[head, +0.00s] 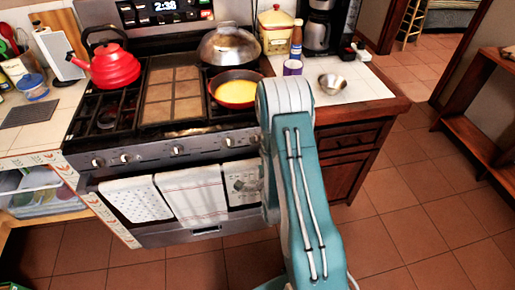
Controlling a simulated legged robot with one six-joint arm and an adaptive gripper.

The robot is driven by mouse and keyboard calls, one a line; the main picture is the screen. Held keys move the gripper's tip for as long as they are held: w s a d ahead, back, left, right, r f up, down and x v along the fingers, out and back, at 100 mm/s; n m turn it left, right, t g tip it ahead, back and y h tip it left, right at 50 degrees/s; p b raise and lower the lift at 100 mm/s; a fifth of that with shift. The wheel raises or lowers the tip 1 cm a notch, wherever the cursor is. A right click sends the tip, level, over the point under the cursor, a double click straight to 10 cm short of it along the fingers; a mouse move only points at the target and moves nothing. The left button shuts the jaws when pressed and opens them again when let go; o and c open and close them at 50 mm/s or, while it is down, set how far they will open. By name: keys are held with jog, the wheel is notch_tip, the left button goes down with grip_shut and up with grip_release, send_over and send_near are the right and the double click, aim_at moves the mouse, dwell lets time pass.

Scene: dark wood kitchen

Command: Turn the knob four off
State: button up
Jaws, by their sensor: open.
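The stove's front panel (150,156) carries a row of silver knobs. From the left I see a first knob (98,163), a second knob (125,158), a third knob (177,150) and a fourth knob (228,142). I cannot tell from this view how each knob is turned. My teal arm (300,200) rises in front of the stove's right end and hides part of the panel there. My gripper does not show; the arm's upper end stands just right of the fourth knob in the picture.
A red pan (236,92) with yellow contents sits on the right burners, below a domed metal lid (229,46). A red kettle (110,66) stands at left. Towels (193,193) hang from the oven handle. A metal bowl (332,83) is on the right counter.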

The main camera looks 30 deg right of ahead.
jog(key=shift+v, duration=1.7)
jog(key=shift+w, duration=0.1)
jog(key=w+a+r+n+g+y, duration=0.1)
jog(key=a+r+n+g+y, duration=0.15)
jog(key=r+n, duration=0.45)
jog(key=w+a+r+n+g+y, duration=0.1)
jog(key=a+r+n+g, duration=0.25)
jog(key=r, duration=0.55)
jog(key=s+a+r+n+g, duration=0.2)
jog(key=s+r+n, duration=0.1)
jog(key=s, duration=0.4)
jog(key=s+a+r+n+g, duration=0.2)
jog(key=s+r+n, duration=0.2)
jog(key=s, duration=0.4)
jog(key=s+a+r+n+g+y, duration=0.1)
jog(key=s+a+r+n, duration=0.1)
jog(key=s, duration=0.5)
notch_tip(320, 180, up, 2)
jog(key=shift+s+a+r+n+g, duration=0.1)
jog(key=shift+s+a+n+g, duration=0.25)
jog(key=shift+n, duration=0.5)
jog(key=shift+w+d, duration=0.1)
jog(key=shift+w, duration=0.05)
